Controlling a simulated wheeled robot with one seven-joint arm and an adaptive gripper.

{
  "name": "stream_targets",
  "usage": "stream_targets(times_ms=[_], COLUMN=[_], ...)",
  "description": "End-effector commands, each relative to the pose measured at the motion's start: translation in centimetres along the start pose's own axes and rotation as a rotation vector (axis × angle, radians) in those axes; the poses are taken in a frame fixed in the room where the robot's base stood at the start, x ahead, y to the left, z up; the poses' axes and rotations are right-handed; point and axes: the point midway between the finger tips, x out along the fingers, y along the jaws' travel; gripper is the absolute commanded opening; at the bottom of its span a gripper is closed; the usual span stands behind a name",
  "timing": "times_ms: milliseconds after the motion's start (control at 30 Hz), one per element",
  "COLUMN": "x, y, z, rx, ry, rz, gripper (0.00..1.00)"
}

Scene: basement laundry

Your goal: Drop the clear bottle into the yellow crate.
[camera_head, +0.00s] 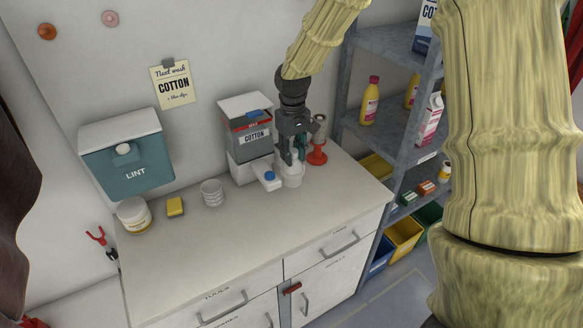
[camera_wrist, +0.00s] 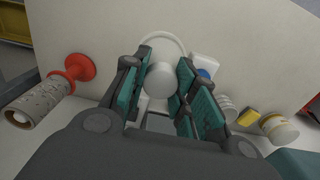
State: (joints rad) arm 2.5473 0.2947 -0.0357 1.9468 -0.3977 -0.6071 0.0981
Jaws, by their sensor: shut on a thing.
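The clear bottle (camera_head: 292,179) stands on the counter, pale and partly hidden under my gripper (camera_head: 293,155). In the wrist view its round whitish top (camera_wrist: 160,79) sits between the two teal-padded fingers of my gripper (camera_wrist: 160,88), with a pale ring showing behind it. My gripper is shut on the bottle from above. The yellow crate (camera_head: 404,234) is low at the right, at the foot of the grey shelf, between a blue and a green crate.
A white, blue-capped container (camera_head: 267,178) stands just left of the bottle, and a red-based roller (camera_head: 317,152) just right. The grey shelf (camera_head: 385,132) rises beyond the counter's right end. The front counter (camera_head: 245,232) is clear.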

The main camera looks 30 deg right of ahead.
Motion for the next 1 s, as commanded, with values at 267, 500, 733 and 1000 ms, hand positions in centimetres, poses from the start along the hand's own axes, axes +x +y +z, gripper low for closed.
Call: stream_targets(times_ms=[267,500,733,1000], x=[2.6,3.7,6.2,7.0], y=[0.0,0.0,0.0,0.0], z=[0.0,0.1,0.1,0.0], rx=[-0.001,0.000,-0.001,-0.001], ry=[0.000,-0.002,-0.003,0.001], rz=[0.000,0.000,0.000,0.000], gripper=[0.06,0.06,0.06,0.06])
